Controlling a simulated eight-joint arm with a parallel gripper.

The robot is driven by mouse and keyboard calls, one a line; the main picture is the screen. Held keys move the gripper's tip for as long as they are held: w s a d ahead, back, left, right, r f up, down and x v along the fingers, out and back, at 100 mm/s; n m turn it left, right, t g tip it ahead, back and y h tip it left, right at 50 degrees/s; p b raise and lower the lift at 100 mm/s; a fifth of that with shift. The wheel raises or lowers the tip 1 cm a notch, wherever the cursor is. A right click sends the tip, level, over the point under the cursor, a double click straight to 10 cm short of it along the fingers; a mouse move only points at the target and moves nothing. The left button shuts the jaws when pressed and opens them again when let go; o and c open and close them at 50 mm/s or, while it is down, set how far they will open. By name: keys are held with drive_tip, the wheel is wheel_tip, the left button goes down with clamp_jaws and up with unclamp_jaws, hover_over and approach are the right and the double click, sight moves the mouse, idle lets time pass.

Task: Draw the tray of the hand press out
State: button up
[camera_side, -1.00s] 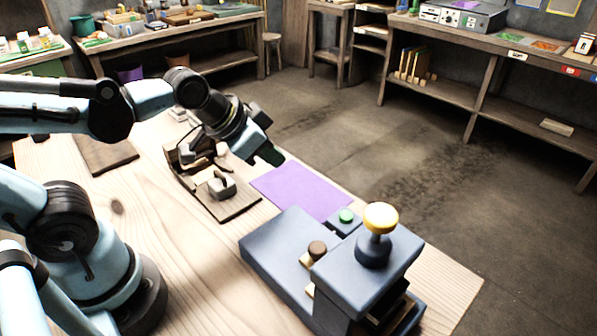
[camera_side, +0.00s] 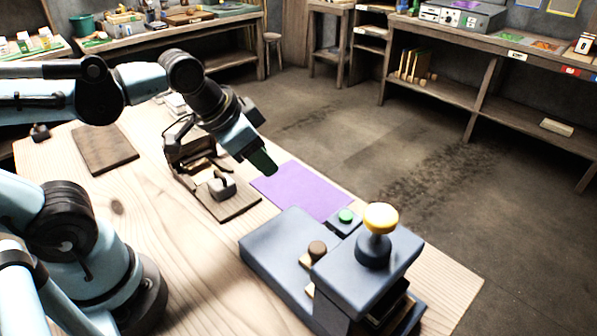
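The hand press (camera_side: 275,254) is a dark blue block at the table's front right. A brown round knob (camera_side: 317,249) on a pale wooden piece, which looks like the tray's handle, shows at the left side of the head. The rest of the tray is hidden under the head. My gripper (camera_side: 262,162) is in the air above the far edge of the purple sheet, apart from the press. Its dark fingertips overlap, so its opening is unclear.
A purple sheet (camera_side: 302,190) lies behind the press. A dark board (camera_side: 236,204) with a grey clamp-like piece and a hinged mould-like device (camera_side: 190,148) stands left of it. A brown mat (camera_side: 104,150) lies farther left.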

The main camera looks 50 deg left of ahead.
drive_tip(key=shift+o, duration=1.3)
drive_tip(key=d+r+m+g, duration=0.3)
drive_tip(key=d+m, duration=0.5)
drive_tip(key=m, duration=0.2)
drive_tip(key=shift+w+d, duration=0.15)
drive_tip(key=shift+d, duration=0.1)
drive_tip(key=r+m+g, duration=0.2)
drive_tip(key=m+g, duration=0.1)
drive_tip(key=m, duration=0.6)
hover_over(317, 246)
drive_tip(key=shift+y, duration=0.3)
wheel_tip(317, 246, down, 12)
drive_tip(key=shift+f, duration=0.1)
clamp_jaws()
